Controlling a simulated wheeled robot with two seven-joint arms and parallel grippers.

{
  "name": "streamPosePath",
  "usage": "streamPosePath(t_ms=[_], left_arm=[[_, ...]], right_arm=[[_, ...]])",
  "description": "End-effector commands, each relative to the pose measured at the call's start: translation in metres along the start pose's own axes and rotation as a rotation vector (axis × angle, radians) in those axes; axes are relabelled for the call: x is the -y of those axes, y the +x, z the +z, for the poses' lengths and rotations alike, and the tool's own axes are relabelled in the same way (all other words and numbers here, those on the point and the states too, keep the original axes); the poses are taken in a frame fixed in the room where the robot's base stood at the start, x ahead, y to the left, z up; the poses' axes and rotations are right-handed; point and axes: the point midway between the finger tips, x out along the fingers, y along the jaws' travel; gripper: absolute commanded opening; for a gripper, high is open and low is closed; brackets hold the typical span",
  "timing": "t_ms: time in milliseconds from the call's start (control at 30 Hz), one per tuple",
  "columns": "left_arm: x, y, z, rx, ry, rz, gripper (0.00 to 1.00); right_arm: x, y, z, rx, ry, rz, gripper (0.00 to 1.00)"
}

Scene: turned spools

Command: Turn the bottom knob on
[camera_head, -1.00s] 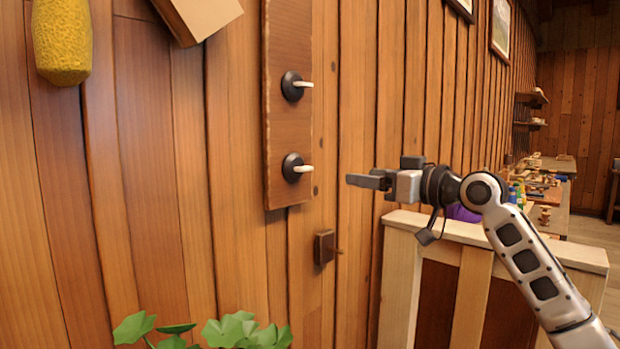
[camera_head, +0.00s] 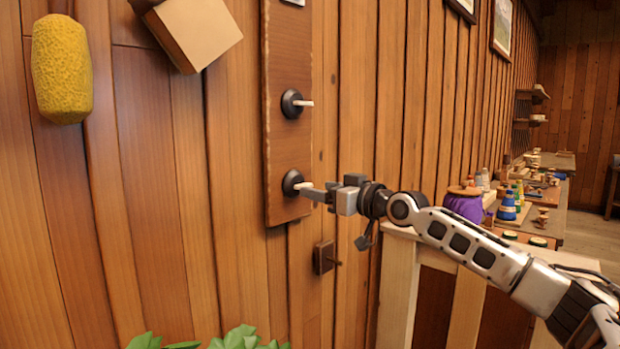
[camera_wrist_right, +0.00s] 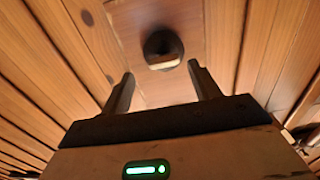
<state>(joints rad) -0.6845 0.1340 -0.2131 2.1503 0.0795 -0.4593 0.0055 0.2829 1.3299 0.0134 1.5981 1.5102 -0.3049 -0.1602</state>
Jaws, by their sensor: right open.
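The bottom knob (camera_head: 292,183) is a black round base with a pale lever, low on a brown wooden board (camera_head: 289,143) on the plank wall. In the right wrist view the knob (camera_wrist_right: 162,47) lies ahead of the fingertips, roughly centred between them, its pale lever at its lower edge. My right gripper (camera_head: 308,190) is at the knob's lever in the head view; it also shows in the wrist view (camera_wrist_right: 160,84), open with nothing between its fingers. I cannot tell whether it touches the lever. My left gripper is not in view.
Another knob (camera_head: 293,104) sits above on the same board. A small dark block (camera_head: 324,257) is on the wall below. A wooden partition (camera_head: 400,280) stands beneath my right arm, and green leaves (camera_head: 240,338) are at the bottom. A cluttered bench (camera_head: 560,215) is behind.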

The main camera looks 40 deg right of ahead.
Motion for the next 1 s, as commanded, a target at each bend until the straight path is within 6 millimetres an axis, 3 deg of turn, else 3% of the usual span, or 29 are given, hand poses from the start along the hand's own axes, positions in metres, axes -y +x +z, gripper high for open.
streamPosePath(t_ms=[33,400,767,933,1000], left_arm=[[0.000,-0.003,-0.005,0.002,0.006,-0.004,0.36],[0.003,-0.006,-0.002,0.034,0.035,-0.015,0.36],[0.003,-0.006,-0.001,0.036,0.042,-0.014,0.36],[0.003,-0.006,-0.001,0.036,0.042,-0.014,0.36],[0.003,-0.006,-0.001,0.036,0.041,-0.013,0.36]], right_arm=[[0.002,0.005,-0.007,-0.005,0.001,-0.004,0.62],[0.004,0.034,-0.002,0.001,-0.003,-0.007,0.62],[0.005,0.037,0.000,0.003,-0.005,-0.008,0.62],[0.005,0.037,0.000,0.002,-0.005,-0.008,0.17],[0.005,0.037,-0.001,0.002,-0.005,-0.008,0.17]])
